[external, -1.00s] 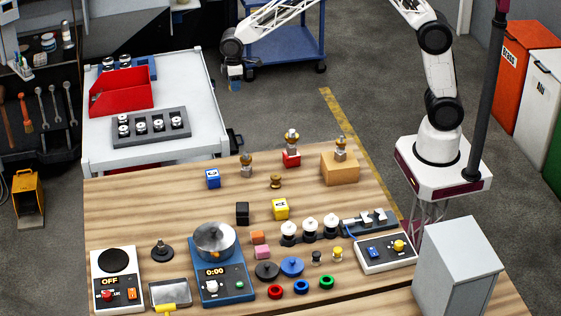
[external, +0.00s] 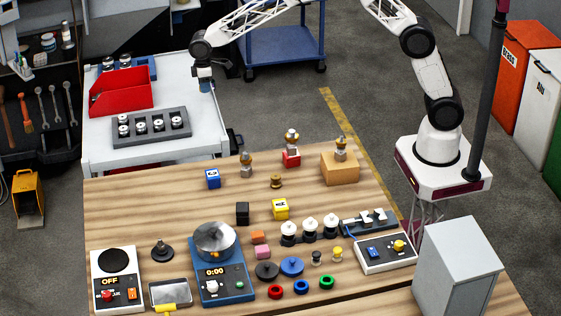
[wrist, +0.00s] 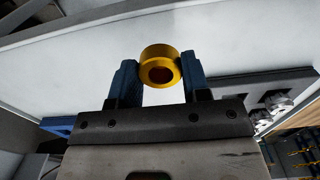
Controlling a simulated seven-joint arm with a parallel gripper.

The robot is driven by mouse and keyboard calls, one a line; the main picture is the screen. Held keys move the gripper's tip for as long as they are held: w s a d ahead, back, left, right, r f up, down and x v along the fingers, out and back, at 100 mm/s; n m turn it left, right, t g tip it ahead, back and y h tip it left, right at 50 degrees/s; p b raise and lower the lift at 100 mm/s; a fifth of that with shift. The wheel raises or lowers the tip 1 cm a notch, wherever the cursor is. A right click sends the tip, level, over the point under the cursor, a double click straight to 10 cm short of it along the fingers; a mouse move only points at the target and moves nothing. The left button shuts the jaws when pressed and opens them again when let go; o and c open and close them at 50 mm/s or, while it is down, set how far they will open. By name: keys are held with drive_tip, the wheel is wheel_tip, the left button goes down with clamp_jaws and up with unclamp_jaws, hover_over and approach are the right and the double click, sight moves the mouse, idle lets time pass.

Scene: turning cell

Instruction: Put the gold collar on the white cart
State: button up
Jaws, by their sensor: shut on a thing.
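The gold collar (wrist: 160,66) is a short ring with a central hole. In the wrist view it sits between the two blue fingers of my gripper (wrist: 158,78), which is shut on it. In the external view my gripper (external: 206,86) is above the right edge of the white cart (external: 193,81), and the collar is too small or hidden to make out there. The cart's pale top also fills much of the wrist view (wrist: 225,45) behind the collar. The collar is held in the air, apart from the cart top.
On the cart stand a red bin (external: 121,94), a blue holder (external: 143,66) and a grey rack (external: 152,127) with several metal parts. The cart top's right part is clear. The wooden table (external: 130,210) in front holds many objects. A blue cart (external: 285,47) stands behind.

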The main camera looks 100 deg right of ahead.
sight(196, 99)
drive_tip(key=shift+w+d+f, duration=0.1)
drive_tip(key=shift+w+d, duration=0.2)
drive_tip(key=shift+w, duration=0.6)
drive_tip(key=shift+w+d+f, duration=0.1)
drive_tip(key=shift+w+d, duration=0.2)
drive_tip(key=shift+w, duration=0.55)
drive_tip(key=shift+f, duration=0.1)
drive_tip(key=shift+f, duration=1.6)
drive_tip(key=shift+f, duration=0.15)
drive_tip(key=o, duration=1)
